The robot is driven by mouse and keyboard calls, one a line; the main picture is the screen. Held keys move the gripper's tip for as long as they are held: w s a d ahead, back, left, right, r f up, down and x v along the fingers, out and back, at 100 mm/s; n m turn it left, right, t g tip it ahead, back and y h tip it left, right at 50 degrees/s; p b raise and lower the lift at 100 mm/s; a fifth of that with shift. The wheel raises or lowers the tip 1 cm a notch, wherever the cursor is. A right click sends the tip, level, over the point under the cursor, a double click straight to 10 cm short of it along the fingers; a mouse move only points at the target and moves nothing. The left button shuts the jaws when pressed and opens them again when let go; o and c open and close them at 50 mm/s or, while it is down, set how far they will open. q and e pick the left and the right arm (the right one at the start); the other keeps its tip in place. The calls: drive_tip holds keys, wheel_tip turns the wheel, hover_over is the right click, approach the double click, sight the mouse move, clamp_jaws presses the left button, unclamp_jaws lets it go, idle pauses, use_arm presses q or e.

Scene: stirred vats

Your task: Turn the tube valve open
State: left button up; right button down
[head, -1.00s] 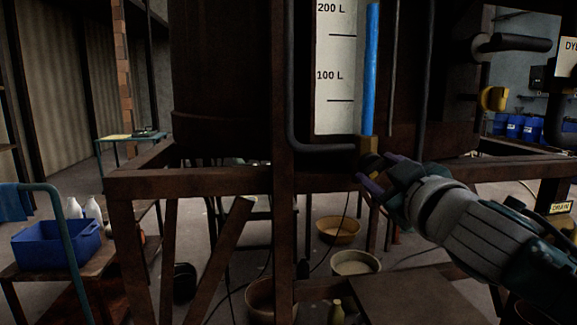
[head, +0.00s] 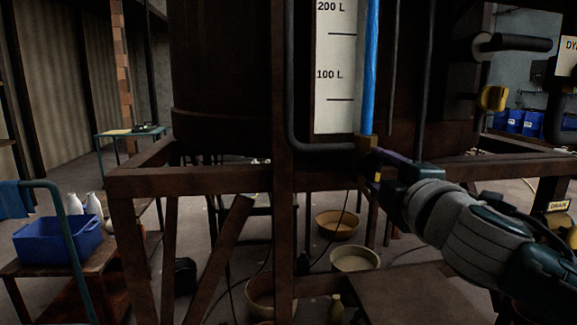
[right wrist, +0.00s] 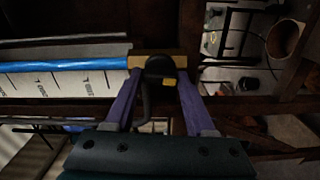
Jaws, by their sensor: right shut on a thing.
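The blue sight tube (head: 370,70) stands upright beside the white litre scale (head: 336,70). At its foot is the tube valve's brass body (head: 367,142); it also shows in the right wrist view (right wrist: 178,62), with a black valve handle (right wrist: 158,66) in front, which has a small yellow mark. My right gripper (head: 370,164) reaches in from the right, just below the tube's foot. In the right wrist view its two purple fingers (right wrist: 160,80) lie either side of the handle, shut on it. In the head view the fingers hide most of the handle. My left gripper is not in view.
A rusty frame beam (head: 210,180) runs in front of the vat, with a post (head: 284,230) left of the valve. A dark pipe (head: 291,90) bends towards the tube's foot. Bowls (head: 338,224) stand below. A blue crate (head: 56,238) sits at left.

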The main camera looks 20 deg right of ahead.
drive_tip(key=shift+n, duration=0.5)
drive_tip(key=shift+c, duration=1.2)
unclamp_jaws()
drive_tip(key=v, duration=1)
drive_tip(key=shift+d, duration=0.1)
